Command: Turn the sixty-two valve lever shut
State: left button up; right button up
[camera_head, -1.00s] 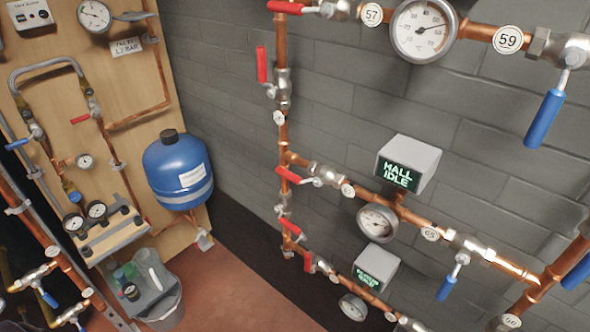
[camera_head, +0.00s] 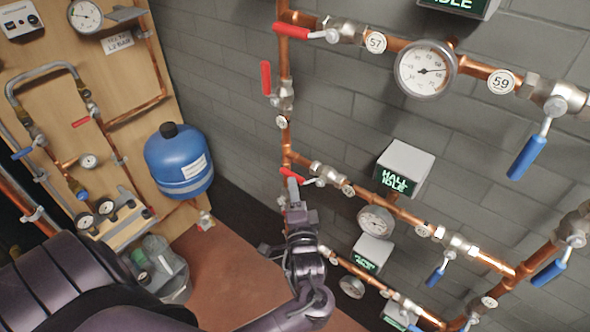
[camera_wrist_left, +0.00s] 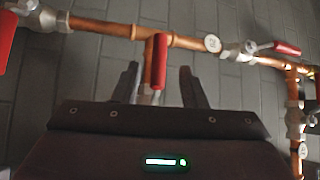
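A red valve lever (camera_head: 290,174) sits on the left end of the middle copper pipe, below the gauge row. Its valve has a round tag (camera_head: 348,190) too small to read, so I cannot confirm the number sixty-two. My left gripper (camera_head: 293,190) is at this lever and hides part of it. In the left wrist view a red lever (camera_wrist_left: 156,62) points toward the camera between the two spread fingers of the left gripper (camera_wrist_left: 160,88). I see no clear contact with either finger. A white tag (camera_wrist_left: 212,43) to its right is illegible. My right gripper is out of view.
Other red levers stand above (camera_head: 266,78) and at the top (camera_head: 292,31); blue levers (camera_head: 527,157) hang at right. A gauge (camera_head: 376,220) and the HALL IDLE box (camera_head: 404,165) are right of the gripper. A blue tank (camera_head: 179,163) stands left.

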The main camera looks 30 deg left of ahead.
aim_at(291, 172)
pick_arm(q)
jog(key=p+x, duration=0.1)
jog(key=x, duration=0.5)
jog(key=shift+d, duration=0.1)
grip_shut()
